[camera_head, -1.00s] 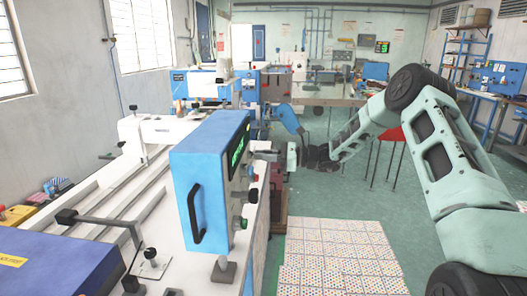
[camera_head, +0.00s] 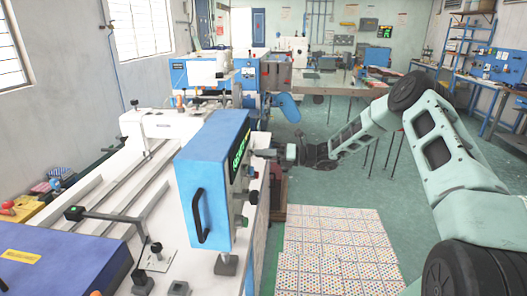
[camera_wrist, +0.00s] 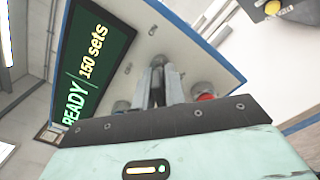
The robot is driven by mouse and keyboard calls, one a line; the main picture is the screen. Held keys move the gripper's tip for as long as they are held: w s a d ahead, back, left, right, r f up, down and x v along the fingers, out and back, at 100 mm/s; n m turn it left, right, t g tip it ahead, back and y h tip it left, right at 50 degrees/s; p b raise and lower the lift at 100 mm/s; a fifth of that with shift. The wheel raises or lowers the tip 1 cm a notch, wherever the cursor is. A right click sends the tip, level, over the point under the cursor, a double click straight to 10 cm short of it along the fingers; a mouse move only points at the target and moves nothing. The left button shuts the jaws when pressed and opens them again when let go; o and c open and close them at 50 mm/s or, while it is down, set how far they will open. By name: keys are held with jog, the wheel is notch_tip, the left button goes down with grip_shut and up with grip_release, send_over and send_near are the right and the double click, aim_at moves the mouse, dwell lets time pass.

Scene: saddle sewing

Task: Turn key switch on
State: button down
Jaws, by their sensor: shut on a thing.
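The blue control box (camera_head: 205,150) stands on the white machine, its panel facing right with a lit green display (camera_head: 240,152). My gripper (camera_head: 262,154) reaches the panel from the right. In the wrist view, my gripper (camera_wrist: 158,82) is shut at the panel face (camera_wrist: 140,65), between knobs. The display (camera_wrist: 88,62) beside it reads "READY" and "sets". The thing between the fingers, apparently the key switch, is hidden by them, so its turn position cannot be told. A red button (camera_wrist: 205,97) shows just right of the fingers.
A black handle (camera_head: 198,215) is on the box's near side. A grey knob (camera_wrist: 122,106) sits left of my fingers. White rails (camera_head: 125,175) and a purple-blue box (camera_head: 60,265) lie left. Patterned mats (camera_head: 330,250) cover the floor at right.

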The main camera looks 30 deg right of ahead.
jog(key=shift+d+m, duration=0.1)
jog(key=shift+m, duration=0.3)
jog(key=c, duration=1.6)
grip_release()
jog(key=shift+o, duration=0.2)
jog(key=b+v, duration=0.5)
jog(key=v, duration=1.2)
jog(key=shift+b, duration=0.35)
jog(key=shift+s+d, duration=0.15)
